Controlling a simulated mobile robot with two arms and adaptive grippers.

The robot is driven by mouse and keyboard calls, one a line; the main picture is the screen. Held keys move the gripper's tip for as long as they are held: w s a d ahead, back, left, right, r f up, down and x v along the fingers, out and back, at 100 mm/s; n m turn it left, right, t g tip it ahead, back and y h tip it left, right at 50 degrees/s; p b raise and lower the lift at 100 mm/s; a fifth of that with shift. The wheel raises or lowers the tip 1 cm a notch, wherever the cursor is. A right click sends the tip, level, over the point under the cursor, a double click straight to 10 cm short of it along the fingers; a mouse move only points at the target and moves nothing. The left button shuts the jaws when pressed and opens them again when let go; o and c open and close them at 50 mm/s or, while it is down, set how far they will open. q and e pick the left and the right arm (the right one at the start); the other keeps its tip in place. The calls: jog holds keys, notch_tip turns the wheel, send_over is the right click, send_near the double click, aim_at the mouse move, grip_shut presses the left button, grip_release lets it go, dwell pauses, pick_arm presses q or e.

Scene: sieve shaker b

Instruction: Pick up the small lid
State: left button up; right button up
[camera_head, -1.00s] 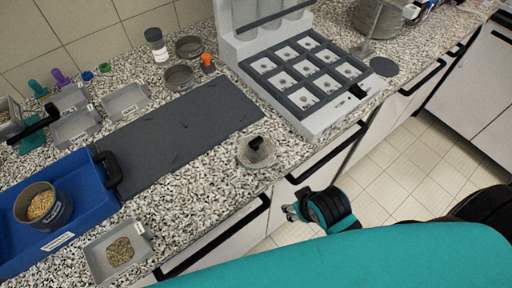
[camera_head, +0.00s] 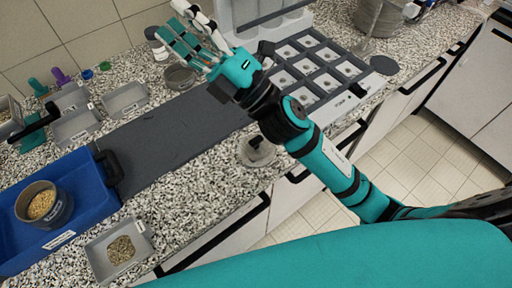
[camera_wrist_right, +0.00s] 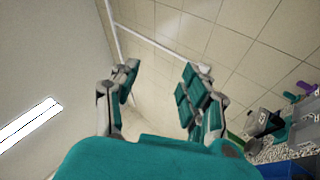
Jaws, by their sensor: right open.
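A small round clear lid with a dark knob (camera_head: 257,152) lies on the speckled counter near its front edge, in the head view. My right forearm passes just beside it and covers part of its right side. My right gripper (camera_head: 186,28) is well beyond the lid, raised above the back of the counter, open and empty. In the right wrist view its spread fingers (camera_wrist_right: 160,78) have only wall tiles and ceiling between them. The lid is not visible there. My left gripper is not in view.
A dark mat (camera_head: 150,150) lies left of the lid. A blue tray (camera_head: 92,205) holding a cup of grain (camera_head: 43,204) is further left. A grey dish (camera_head: 97,255) sits near the front edge.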

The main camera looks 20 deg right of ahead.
jog(key=s+a+n+g+y, duration=0.2)
jog(key=s+a+n+g, duration=0.2)
jog(key=n+g, duration=0.55)
jog(key=s+a+n+g+y, duration=0.3)
jog(key=s+a+n+g, duration=0.15)
jog(key=n+g, duration=0.45)
jog(key=n+h, duration=1.2)
jog(key=h, duration=1.1)
send_over(256, 139)
notch_tip(256, 139, down, 16)
jog(key=shift+t, duration=0.45)
notch_tip(256, 139, down, 12)
jog(key=p, duration=0.3)
jog(key=shift+w+d+r+p, duration=0.1)
jog(key=shift+r+p, duration=0.1)
jog(key=shift+p, duration=0.2)
notch_tip(256, 139, down, 5)
jog(key=p, duration=0.3)
jog(key=shift+r, duration=0.1)
jog(key=shift+f, duration=0.35)
